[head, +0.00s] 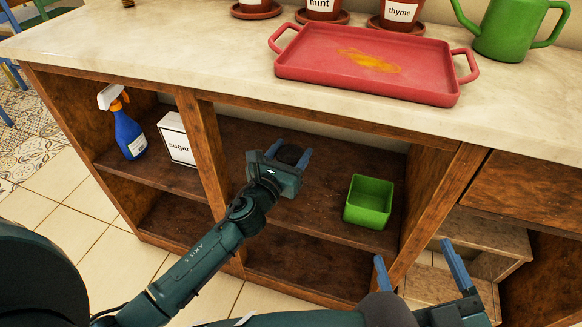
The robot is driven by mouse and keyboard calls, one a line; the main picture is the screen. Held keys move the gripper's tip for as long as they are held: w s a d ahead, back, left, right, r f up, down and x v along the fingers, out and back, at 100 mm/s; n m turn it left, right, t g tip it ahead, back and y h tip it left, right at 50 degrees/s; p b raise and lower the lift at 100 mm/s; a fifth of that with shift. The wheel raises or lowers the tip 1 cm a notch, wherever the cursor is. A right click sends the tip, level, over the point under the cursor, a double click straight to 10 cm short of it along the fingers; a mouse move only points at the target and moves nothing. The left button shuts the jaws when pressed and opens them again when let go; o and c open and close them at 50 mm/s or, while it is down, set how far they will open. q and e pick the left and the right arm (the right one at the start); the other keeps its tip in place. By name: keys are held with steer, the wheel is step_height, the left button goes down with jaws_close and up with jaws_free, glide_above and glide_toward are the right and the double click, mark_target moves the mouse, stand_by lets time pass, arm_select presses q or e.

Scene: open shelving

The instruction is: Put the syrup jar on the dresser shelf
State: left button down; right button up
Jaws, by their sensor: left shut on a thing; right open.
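My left gripper (286,157) reaches into the middle bay of the dresser, over its upper shelf (328,205). It is shut on a dark round-topped thing (290,154), probably the syrup jar; the gripper hides most of it, and no label shows. I cannot tell whether it touches the shelf. My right gripper (418,266) is open and empty, in front of the dresser at the lower right.
A green square bin (369,202) stands on the same shelf to the right. A wooden divider (203,145) separates the left bay, with a sugar box (177,139) and blue spray bottle (129,134). A red tray (370,65), pots and green watering can (508,28) stand on top.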

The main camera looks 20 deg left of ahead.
arm_select(q)
steer(key=shift+w+f+b, duration=0.2)
steer(key=shift+f+b, duration=1.3)
steer(key=shift+f, duration=0.45)
steer(key=shift+c, duration=2.4)
jaws_free()
